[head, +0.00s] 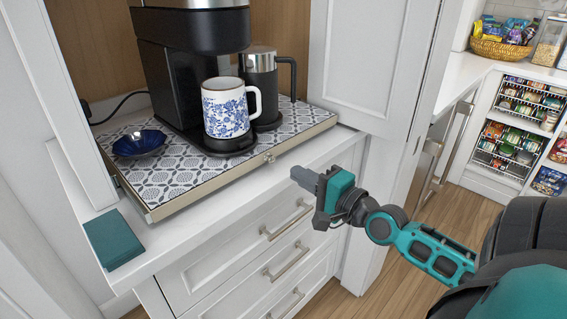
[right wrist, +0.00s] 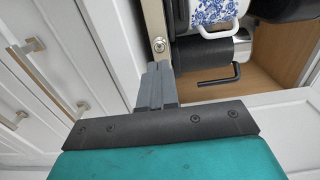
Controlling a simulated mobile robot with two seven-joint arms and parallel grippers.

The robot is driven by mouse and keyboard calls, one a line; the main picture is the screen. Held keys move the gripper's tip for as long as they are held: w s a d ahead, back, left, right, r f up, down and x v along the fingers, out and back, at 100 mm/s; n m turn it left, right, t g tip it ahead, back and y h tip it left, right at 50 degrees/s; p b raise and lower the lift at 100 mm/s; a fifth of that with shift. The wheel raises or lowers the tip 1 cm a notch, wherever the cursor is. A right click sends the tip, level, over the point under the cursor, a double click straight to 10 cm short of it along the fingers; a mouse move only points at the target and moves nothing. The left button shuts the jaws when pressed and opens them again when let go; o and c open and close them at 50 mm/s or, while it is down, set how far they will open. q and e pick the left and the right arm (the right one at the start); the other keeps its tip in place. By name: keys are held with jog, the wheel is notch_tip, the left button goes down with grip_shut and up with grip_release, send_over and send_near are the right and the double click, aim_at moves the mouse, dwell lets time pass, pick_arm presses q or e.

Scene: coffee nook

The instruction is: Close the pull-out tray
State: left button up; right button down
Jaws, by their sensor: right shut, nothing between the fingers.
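The pull-out tray (head: 185,196) has a patterned top and a wooden front edge with a small knob (head: 269,158). It sticks out over the white counter inside the cabinet nook. It carries a black coffee machine (head: 172,85), a blue-and-white mug (head: 226,108), a dark jug (head: 261,80) and a blue bowl (head: 139,143). My right gripper (head: 300,177) is shut and empty, just in front of the tray's front edge near the knob. In the right wrist view its fingers (right wrist: 158,85) point toward the tray edge (right wrist: 154,30) and knob; contact cannot be told. My left gripper is not in view.
A teal folded cloth (head: 113,239) lies on the counter at the front left. White drawers (head: 235,245) with bar handles are below the counter. An open white cabinet door (head: 375,65) stands at the right of the nook. Stocked shelves (head: 520,125) are farther right.

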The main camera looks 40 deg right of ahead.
aim_at(273, 160)
jog(key=shift+w+a, duration=0.15)
jog(key=shift+w, duration=1.25)
jog(key=shift+w+a, duration=0.1)
jog(key=shift+w, duration=1.3)
jog(key=shift+w+r, duration=0.1)
jog(key=shift+w, duration=0.4)
jog(key=shift+w+a+p, duration=0.15)
jog(key=shift+w+p, duration=0.2)
jog(key=shift+w, duration=1.55)
jog(key=shift+s, duration=0.1)
